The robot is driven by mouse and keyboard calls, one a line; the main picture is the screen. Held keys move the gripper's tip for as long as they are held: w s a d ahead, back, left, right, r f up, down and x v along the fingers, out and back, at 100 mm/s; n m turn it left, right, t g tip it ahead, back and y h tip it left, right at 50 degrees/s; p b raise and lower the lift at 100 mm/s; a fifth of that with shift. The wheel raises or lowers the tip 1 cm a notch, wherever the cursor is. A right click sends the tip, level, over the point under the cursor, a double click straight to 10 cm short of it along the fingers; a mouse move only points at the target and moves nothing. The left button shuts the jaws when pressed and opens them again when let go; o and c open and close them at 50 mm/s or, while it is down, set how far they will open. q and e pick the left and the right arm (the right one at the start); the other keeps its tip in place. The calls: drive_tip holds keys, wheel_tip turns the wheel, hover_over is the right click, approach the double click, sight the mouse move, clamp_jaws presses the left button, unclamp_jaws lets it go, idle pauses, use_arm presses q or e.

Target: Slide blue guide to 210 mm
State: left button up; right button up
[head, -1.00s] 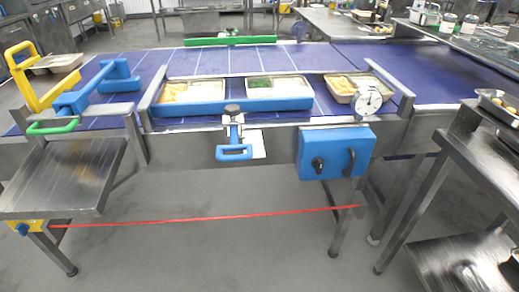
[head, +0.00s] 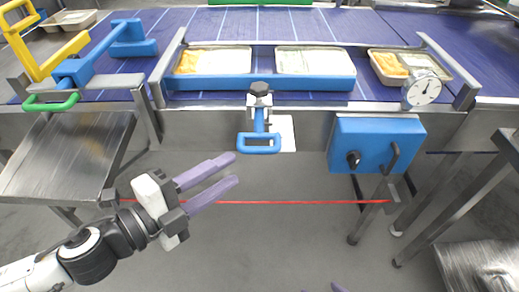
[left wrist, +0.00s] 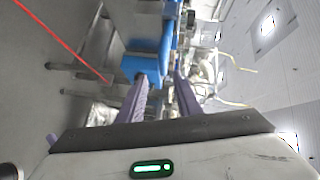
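The blue guide (head: 215,83) is a long bar lying across the near side of the purple belt, in front of the food trays. A black knob (head: 259,89) on a metal clamp sits at its middle, with a blue loop handle (head: 260,150) hanging below over a white plate (head: 287,134). I cannot read any scale marks. My left gripper (head: 237,169) is open and empty, below and left of the handle, apart from it. In the left wrist view its fingers (left wrist: 160,78) point towards blurred blue parts. Only a purple tip (head: 338,287), likely my right gripper, shows at the bottom edge.
A blue box (head: 376,130) with a black knob and handle is mounted right of the guide handle. A dial (head: 422,90) stands above it. A steel shelf (head: 70,160) is at left. A red line (head: 300,202) crosses below the belt. Food trays (head: 238,60) sit behind the guide.

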sight(255, 153)
use_arm(q)
drive_tip(key=shift+m, duration=0.6)
drive_tip(key=x, duration=0.3)
drive_tip(key=p+x, duration=0.1)
drive_tip(key=x, duration=0.5)
drive_tip(key=shift+w+d+r, duration=0.1)
drive_tip(key=shift+w+r, duration=0.05)
drive_tip(key=shift+r, duration=0.1)
drive_tip(key=shift+w+d, duration=0.2)
drive_tip(key=shift+d, duration=0.05)
drive_tip(key=shift+c, duration=0.5)
clamp_jaws()
